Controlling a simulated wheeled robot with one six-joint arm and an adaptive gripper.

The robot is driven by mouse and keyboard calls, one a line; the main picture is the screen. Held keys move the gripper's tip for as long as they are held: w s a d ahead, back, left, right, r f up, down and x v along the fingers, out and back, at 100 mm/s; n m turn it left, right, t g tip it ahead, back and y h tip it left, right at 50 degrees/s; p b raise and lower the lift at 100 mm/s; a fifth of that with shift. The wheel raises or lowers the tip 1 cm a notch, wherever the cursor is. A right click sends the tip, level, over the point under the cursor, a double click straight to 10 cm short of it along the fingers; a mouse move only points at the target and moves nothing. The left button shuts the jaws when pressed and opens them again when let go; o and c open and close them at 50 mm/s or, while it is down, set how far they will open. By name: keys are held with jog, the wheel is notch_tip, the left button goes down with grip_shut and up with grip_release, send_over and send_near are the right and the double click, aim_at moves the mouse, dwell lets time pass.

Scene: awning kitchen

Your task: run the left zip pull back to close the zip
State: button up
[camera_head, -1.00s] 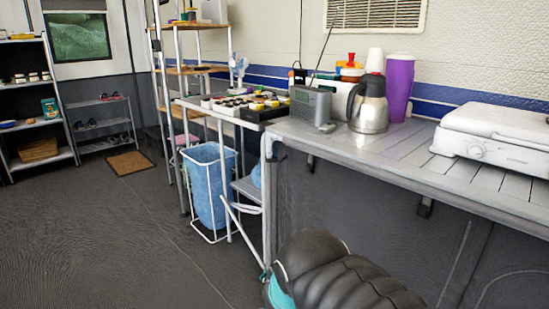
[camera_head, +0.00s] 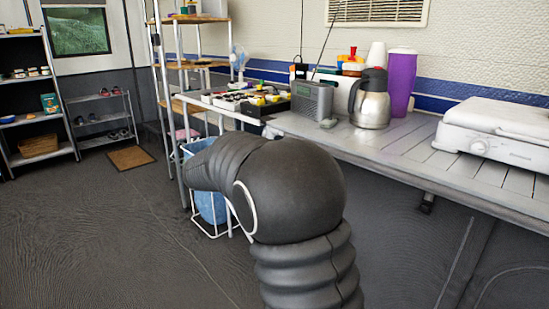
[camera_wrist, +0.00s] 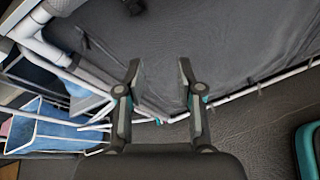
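My gripper (camera_wrist: 160,72) shows in the wrist view with its two dark fingers apart and nothing between them. Beyond the fingers is a dark grey fabric panel (camera_wrist: 225,45). In the head view dark fabric (camera_head: 400,215) hangs below the counter, with a pale straight seam line and a curved one (camera_head: 495,280) at lower right. I cannot tell whether these lines are zips. I cannot make out either zip pull in any view. In the head view my arm hides the gripper and part of the fabric.
A slatted counter (camera_head: 415,150) carries a steel jug (camera_head: 370,105), a radio (camera_head: 312,100) and a white stove (camera_head: 495,135). A white-framed blue bin (camera_wrist: 55,135) is left of the gripper, with pale tubes near it. Open grey floor (camera_head: 90,240) lies at the left.

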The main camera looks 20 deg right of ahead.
jog(key=w+a+f+n+t+h, duration=0.1)
jog(key=w+n+h, duration=0.15)
jog(key=w, duration=0.35)
jog(key=w+a+f+n+t+h, duration=0.1)
jog(key=w+a+n+t, duration=0.15)
jog(key=w, duration=0.35)
jog(key=shift+n+g, duration=0.3)
jog(key=shift+g, duration=0.05)
jog(key=x, duration=1.4)
jog(key=shift+s+d+p, duration=0.15)
jog(key=shift+d+p, duration=0.15)
jog(key=shift+d, duration=0.05)
grip_shut()
